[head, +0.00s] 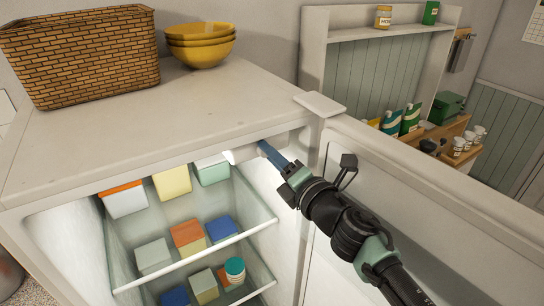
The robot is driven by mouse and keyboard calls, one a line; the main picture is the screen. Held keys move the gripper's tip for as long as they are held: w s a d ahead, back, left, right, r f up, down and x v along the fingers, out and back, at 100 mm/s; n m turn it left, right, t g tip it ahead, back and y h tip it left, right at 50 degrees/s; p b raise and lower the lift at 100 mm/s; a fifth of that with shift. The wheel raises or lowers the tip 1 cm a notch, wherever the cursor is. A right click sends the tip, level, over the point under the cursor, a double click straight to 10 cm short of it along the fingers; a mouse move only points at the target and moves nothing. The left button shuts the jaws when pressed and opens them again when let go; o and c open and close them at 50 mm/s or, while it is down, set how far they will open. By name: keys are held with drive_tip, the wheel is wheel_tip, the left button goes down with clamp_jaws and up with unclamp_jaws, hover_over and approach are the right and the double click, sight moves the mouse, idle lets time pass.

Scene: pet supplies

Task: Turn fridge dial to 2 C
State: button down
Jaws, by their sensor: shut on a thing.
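The white fridge (200,108) stands open, its lit interior facing me and its door (420,185) swung out to the right. My gripper (264,147) reaches over the door into the upper right corner of the interior, just under the top. Its blue fingers are shut at a pale housing (243,153) there. The dial is hidden by the fingers and the fridge's top edge, so its setting and marks cannot be read.
Boxes such as a yellow one (172,183) and an orange one (188,234) stand on the fridge shelves. A woven basket (82,58) and stacked yellow bowls (202,48) sit on top. A wall shelf (375,32) is behind the door.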

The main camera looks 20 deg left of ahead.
drive_tip(key=shift+s+f+m+p, duration=0.1)
drive_tip(key=shift+m+p, duration=0.65)
drive_tip(key=shift+m, duration=4.3)
drive_tip(key=shift+f+m+p, duration=0.1)
drive_tip(key=shift+m+p, duration=0.6)
drive_tip(key=shift+m, duration=4.35)
drive_tip(key=c, duration=0.6)
unclamp_jaws()
drive_tip(key=shift+o, duration=0.2)
drive_tip(key=b+v, duration=0.4)
drive_tip(key=v, duration=0.3)
drive_tip(key=shift+s, duration=0.15)
